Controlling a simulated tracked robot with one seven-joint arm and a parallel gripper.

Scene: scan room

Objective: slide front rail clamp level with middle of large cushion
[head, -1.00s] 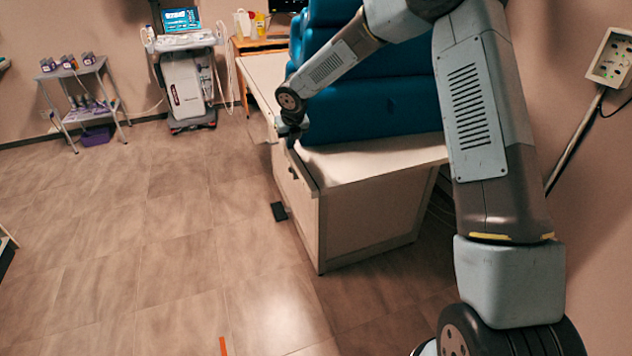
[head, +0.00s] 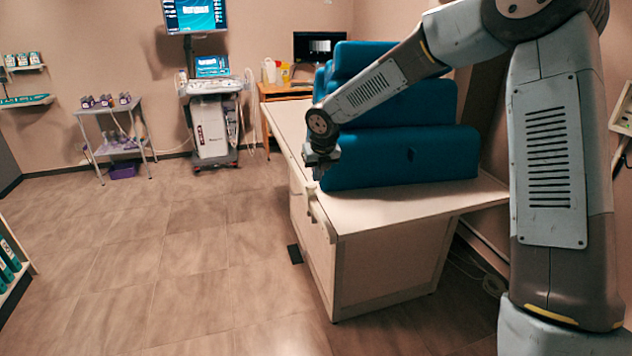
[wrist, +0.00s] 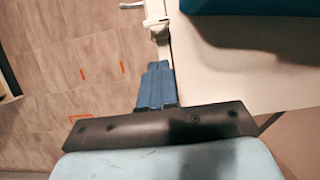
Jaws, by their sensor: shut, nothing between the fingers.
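My gripper (head: 320,172) is at the left edge of the couch, beside the left end of the front blue cushion (head: 405,160). In the wrist view its two blue fingers (wrist: 157,68) are shut together and empty. A white clamp (wrist: 155,20) sits on the rail (wrist: 164,48) along the couch edge, just beyond the fingertips; I cannot tell whether they touch. In the head view the rail (head: 322,220) runs along the left side of the couch top. Several blue cushions are stacked on the couch; a dark blue one (wrist: 240,6) shows at the wrist view's top.
The pale couch top (head: 385,208) is bare in front of the cushions. Open floor (head: 190,265) lies to the left. An ultrasound cart (head: 210,125) and a small trolley (head: 115,135) stand at the back. A black pedal (head: 295,254) lies by the couch base.

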